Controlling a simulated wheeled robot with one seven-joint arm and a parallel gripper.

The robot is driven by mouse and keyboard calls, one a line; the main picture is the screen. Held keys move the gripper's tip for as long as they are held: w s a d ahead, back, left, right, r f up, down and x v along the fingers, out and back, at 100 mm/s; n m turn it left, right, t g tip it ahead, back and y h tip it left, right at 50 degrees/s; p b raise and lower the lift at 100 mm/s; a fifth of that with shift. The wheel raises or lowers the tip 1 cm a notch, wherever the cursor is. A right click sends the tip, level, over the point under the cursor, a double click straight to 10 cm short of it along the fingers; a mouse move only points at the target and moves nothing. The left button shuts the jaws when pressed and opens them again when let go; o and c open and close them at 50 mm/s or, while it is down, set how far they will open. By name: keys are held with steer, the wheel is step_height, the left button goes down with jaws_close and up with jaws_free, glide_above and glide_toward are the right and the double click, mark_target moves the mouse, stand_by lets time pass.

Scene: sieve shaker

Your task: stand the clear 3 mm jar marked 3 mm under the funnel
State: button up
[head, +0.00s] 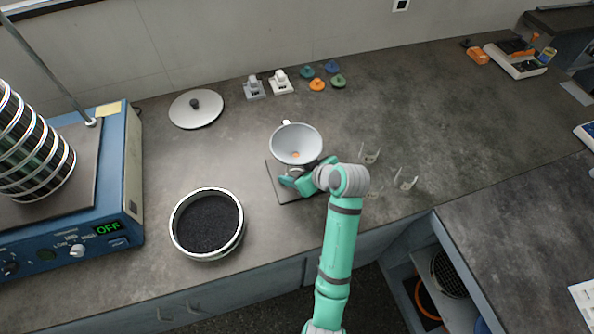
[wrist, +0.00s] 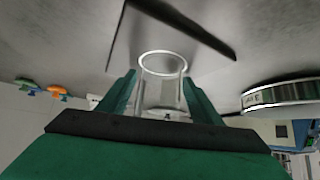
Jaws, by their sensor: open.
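A clear jar (wrist: 163,98) is between the two green fingers of my gripper (wrist: 160,84) in the wrist view. The jaws are open, with a finger on each side of the jar; I cannot tell whether they touch it. A pale patch shows on the jar, but no marking is legible. In the head view my gripper (head: 292,181) is low beneath the grey funnel (head: 296,144), over the dark square base plate (head: 275,172). The jar is hidden there by the funnel and gripper. The wrist view shows edges of the plate (wrist: 190,20) around the jar.
Several other clear jars, including one (head: 370,153) and another (head: 405,179), stand right of the funnel. A sieve of dark grains (head: 179,238) stands left of my arm. The blue shaker (head: 130,170) is far left. A round lid (head: 196,108) lies behind.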

steer(key=shift+s+r, duration=0.1)
steer(key=shift+r, duration=0.1)
steer(key=v, duration=1.2)
steer(key=shift+d, duration=0.1)
